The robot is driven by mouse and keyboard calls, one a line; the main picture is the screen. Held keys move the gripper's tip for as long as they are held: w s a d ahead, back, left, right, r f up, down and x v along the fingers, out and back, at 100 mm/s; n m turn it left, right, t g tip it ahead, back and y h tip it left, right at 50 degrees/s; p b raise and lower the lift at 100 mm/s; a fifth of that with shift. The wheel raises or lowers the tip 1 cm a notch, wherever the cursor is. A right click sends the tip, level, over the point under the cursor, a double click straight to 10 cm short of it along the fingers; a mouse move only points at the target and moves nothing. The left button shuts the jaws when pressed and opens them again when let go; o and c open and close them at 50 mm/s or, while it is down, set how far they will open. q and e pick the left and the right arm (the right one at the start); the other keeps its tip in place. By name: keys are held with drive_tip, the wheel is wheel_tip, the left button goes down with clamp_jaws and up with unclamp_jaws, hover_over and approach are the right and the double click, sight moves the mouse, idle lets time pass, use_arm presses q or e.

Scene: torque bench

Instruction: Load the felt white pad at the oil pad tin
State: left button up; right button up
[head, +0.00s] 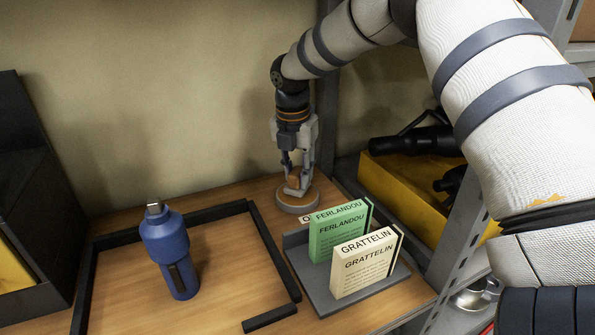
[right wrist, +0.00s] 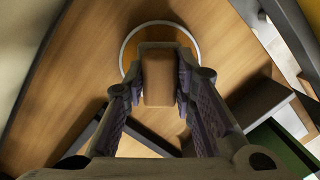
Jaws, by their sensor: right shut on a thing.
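My right gripper (head: 294,186) points down at the back of the bench. In the right wrist view its fingers (right wrist: 160,85) are shut on the sides of a tan block (right wrist: 159,75), which I take to be the pad; no white felt face shows. The block also shows as a small orange-brown patch in the head view (head: 293,181). The oil pad tin (head: 297,207) is a low round grey dish under the gripper. Its pale rim (right wrist: 127,43) rings the block's far end in the wrist view. Whether the block touches the tin's inside I cannot tell. My left gripper is out of view.
A green FERLANDOU box (head: 335,238) and a cream GRATTELIN box (head: 366,265) stand on a grey holder (head: 318,287) close in front of the tin. A blue bottle-like tool (head: 172,250) stands inside a black frame (head: 265,235) at left. A yellow bin (head: 400,190) lies right, behind a grey post.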

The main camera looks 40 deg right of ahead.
sight(298, 169)
drive_tip(key=shift+f, duration=0.55)
idle(0.4)
drive_tip(key=shift+f, duration=0.1)
idle(1.0)
wheel_tip(298, 169, up, 5)
drive_tip(key=shift+r+p, duration=0.1)
drive_tip(key=shift+p, duration=0.45)
drive_tip(key=shift+r, duration=1)
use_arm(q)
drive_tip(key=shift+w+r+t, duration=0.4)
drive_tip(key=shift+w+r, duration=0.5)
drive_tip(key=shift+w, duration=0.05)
